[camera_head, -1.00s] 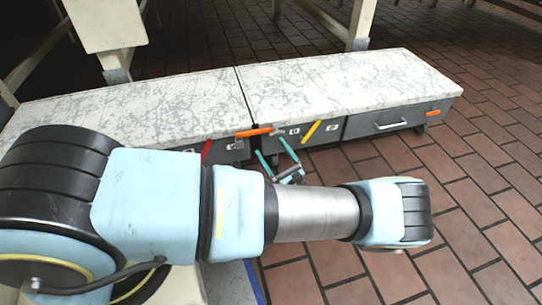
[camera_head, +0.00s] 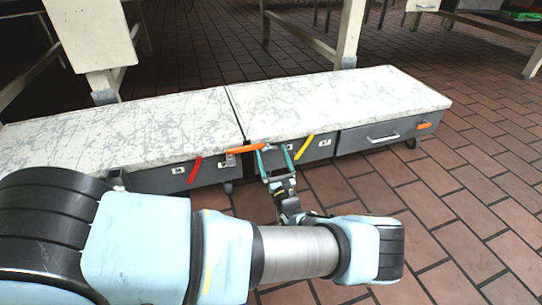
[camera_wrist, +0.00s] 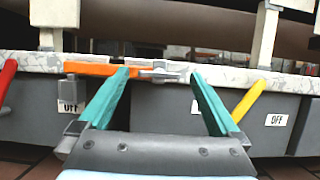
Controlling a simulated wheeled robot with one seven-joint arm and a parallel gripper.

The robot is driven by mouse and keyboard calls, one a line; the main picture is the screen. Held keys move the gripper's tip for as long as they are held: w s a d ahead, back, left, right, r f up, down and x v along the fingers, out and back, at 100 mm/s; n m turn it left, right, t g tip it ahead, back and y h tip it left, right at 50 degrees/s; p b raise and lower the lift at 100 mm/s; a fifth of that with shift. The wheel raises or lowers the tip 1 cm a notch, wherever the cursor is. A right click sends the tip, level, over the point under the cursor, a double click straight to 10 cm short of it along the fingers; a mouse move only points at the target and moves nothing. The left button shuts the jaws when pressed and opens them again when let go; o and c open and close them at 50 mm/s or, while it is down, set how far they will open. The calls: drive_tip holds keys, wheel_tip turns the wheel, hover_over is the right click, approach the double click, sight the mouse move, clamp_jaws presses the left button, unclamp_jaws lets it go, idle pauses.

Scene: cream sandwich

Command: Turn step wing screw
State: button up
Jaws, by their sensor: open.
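An orange lever (camera_head: 245,149) lies level along the bench front, below the white top. In the wrist view the orange lever (camera_wrist: 88,69) ends at its right in a grey metal piece (camera_wrist: 165,72), which shows between my teal fingertips. I cannot tell which part is the wing screw. My gripper (camera_head: 274,150) is open at the orange lever's right end, and nothing is held. In the wrist view my gripper (camera_wrist: 160,75) has its left finger overlapping the orange lever in the picture. Whether they touch is unclear.
A slanted red lever (camera_head: 194,169) is to the left and a slanted yellow lever (camera_head: 303,147) to the right. Labels reading OFF (camera_wrist: 276,120) are on the grey front. A drawer with a handle (camera_head: 384,138) is further right. The brick floor (camera_head: 440,210) there is clear.

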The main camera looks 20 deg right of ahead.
drive_tip(key=shift+w+r, duration=0.2)
drive_tip(key=shift+w, duration=0.2)
drive_tip(key=c, duration=1.4)
